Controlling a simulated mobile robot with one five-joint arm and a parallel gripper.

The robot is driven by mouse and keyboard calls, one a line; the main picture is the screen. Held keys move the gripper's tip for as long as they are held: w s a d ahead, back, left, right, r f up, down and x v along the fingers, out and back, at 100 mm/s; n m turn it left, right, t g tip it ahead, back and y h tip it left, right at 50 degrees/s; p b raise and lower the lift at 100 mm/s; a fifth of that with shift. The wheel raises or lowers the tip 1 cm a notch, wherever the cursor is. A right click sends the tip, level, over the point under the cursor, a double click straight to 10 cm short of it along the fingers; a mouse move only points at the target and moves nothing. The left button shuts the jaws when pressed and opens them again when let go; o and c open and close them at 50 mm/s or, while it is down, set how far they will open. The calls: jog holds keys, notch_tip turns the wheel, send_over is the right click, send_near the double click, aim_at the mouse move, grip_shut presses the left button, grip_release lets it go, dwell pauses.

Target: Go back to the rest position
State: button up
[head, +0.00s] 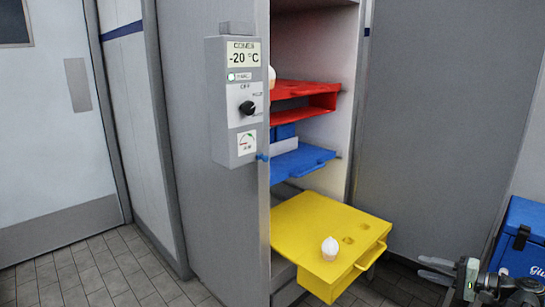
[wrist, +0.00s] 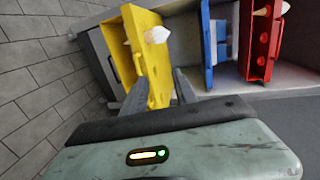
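My gripper (head: 433,270) is at the lower right of the head view, to the right of the pulled-out yellow tray (head: 305,218) and apart from it. Its fingers are spread with nothing between them. In the wrist view the two fingers of my gripper (wrist: 160,92) point toward the yellow tray (wrist: 157,75), with a gap between them. One white-topped cone (head: 330,248) stands upright in the yellow tray near its front. It also shows in the wrist view (wrist: 157,35). Other holes in the yellow tray look empty.
The open freezer cabinet holds a red tray (head: 300,88) with a white-topped cone (head: 272,76), and a blue tray (head: 303,160) below it. A control box (head: 235,100) reads -20 °C. A blue cooler (head: 520,240) stands at right. Tiled floor (head: 95,270) is clear at left.

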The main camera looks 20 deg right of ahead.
jog(key=w+a+f+n+g+y+b, duration=0.15)
jog(key=w+a, duration=0.35)
jog(key=a, duration=0.5)
jog(key=w+a+f+n+g+y, duration=0.25)
jog(key=w+a, duration=0.35)
jog(key=a, duration=0.4)
jog(key=w+a+f+n+g+y, duration=0.1)
jog(key=w+a+n+g, duration=0.3)
jog(key=a, duration=0.6)
jog(key=s+a+f+n+g+h+b, duration=0.1)
jog(key=a+f+g+h, duration=0.15)
jog(key=a+f, duration=0.4)
jog(key=s+a+f+n+g+h, duration=0.1)
jog(key=a+f+n+g+h, duration=0.2)
jog(key=a, duration=0.6)
jog(key=s+a+f+g+h+b, duration=0.1)
jog(key=s+a+f+h, duration=0.15)
jog(key=a+f, duration=0.45)
jog(key=d+h+p, duration=0.1)
jog(key=d+h, duration=0.4)
jog(key=d, duration=0.2)
notch_tip(320, 180, up, 37)
jog(key=p, duration=3.7)
jog(key=shift+w+a+r+t, duration=0.2)
jog(key=shift+w+a+t, duration=0.15)
jog(key=shift+a+t, duration=0.1)
